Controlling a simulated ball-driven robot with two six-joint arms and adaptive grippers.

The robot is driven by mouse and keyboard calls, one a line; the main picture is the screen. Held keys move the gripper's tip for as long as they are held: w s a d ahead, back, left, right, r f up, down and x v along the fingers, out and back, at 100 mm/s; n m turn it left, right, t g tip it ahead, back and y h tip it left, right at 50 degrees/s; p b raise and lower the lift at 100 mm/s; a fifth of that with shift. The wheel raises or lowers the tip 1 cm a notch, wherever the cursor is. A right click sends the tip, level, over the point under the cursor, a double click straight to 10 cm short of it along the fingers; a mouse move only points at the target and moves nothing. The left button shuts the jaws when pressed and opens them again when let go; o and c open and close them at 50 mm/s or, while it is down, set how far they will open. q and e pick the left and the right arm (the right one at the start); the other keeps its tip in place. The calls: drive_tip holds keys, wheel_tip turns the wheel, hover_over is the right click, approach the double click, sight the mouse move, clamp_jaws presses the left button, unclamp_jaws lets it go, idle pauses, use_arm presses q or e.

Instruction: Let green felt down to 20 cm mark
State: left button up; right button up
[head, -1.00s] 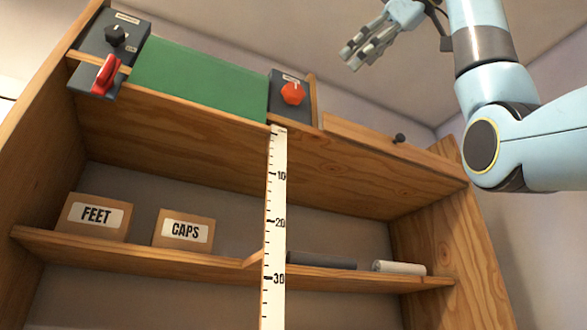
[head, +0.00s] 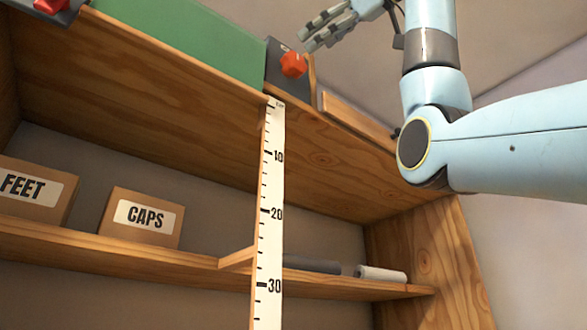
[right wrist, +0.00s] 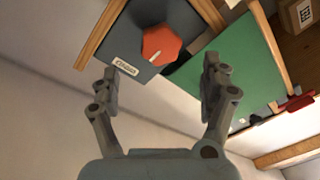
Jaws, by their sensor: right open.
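The green felt (head: 190,38) is stretched along the top of the wooden shelf unit, left of a dark panel with an orange-red knob (head: 293,64). The white ruler (head: 270,185) hangs below, marked 10, 20 and 30; no felt shows beside its marks. My right gripper (head: 330,32) is open and empty, just above and right of the knob. In the right wrist view the knob (right wrist: 161,44) and felt (right wrist: 232,75) lie beyond the open fingers (right wrist: 160,85). A red lever (head: 50,5) is partly cut off at the top left. My left gripper is not in view.
A wooden side wall (head: 435,255) stands at the right.

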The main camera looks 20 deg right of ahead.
sight(297, 60)
drive_tip(key=p+x, duration=0.2)
drive_tip(key=x, duration=0.3)
drive_tip(key=shift+w+a+r, duration=0.1)
drive_tip(key=shift+w+a, duration=0.1)
drive_tip(key=shift+w, duration=0.15)
drive_tip(key=shift+p+x, duration=0.4)
drive_tip(key=shift+x, duration=0.45)
drive_tip(key=c, duration=1.2)
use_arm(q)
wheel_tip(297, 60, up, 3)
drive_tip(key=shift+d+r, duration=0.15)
